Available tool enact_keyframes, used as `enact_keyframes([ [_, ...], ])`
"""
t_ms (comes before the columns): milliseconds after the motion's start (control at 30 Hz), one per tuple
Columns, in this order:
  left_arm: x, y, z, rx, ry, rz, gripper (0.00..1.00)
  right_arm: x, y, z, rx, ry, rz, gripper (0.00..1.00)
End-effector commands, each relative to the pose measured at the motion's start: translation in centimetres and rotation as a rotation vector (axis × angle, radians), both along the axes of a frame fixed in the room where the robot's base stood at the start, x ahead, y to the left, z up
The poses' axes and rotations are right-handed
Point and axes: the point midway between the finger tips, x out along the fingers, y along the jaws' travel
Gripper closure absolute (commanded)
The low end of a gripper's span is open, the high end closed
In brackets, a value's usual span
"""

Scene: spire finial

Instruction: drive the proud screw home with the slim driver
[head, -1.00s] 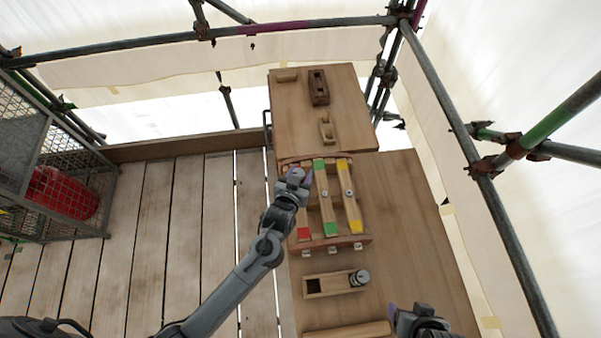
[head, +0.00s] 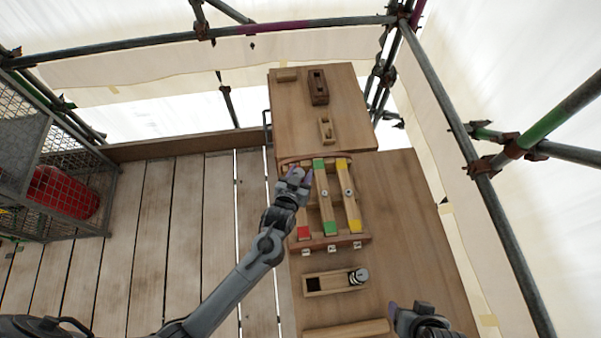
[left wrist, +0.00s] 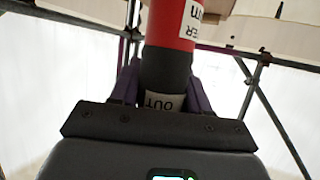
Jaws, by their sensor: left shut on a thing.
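My left gripper (head: 299,177) is over the upper left of a wooden frame (head: 331,243) on the bench, by the far end of the red-marked strip (head: 304,233). In the left wrist view it is shut on a round red-and-black handle (left wrist: 170,55), likely the driver, with white labels, one reading "OUT". The driver's tip is hidden. A green-marked strip (head: 330,228) and a yellow-marked strip (head: 355,226) each carry a small round metal screw head. Any screw on the red strip is hidden by the gripper. My right gripper (head: 398,315) is low at the right, its jaw gap unclear.
A wooden tray (head: 312,285) with a dark slot and a round metal piece (head: 359,276) lies nearer on the bench. Wooden blocks (head: 318,87) sit on the far panel. A mesh cage (head: 100,190) stands left; scaffold poles line the right. The bench right of the frame is clear.

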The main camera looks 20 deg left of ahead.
Motion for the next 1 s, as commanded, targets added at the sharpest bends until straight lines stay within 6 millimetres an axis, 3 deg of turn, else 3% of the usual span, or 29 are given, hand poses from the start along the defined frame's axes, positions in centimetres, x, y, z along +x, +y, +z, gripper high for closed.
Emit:
enact_keyframes([
  [1000, -0.07, 0.01, -0.49, 0.000, 0.001, -0.001, 0.98, 0.00, 0.03, 0.89, 0.002, 0.000, -0.002, 0.32],
])
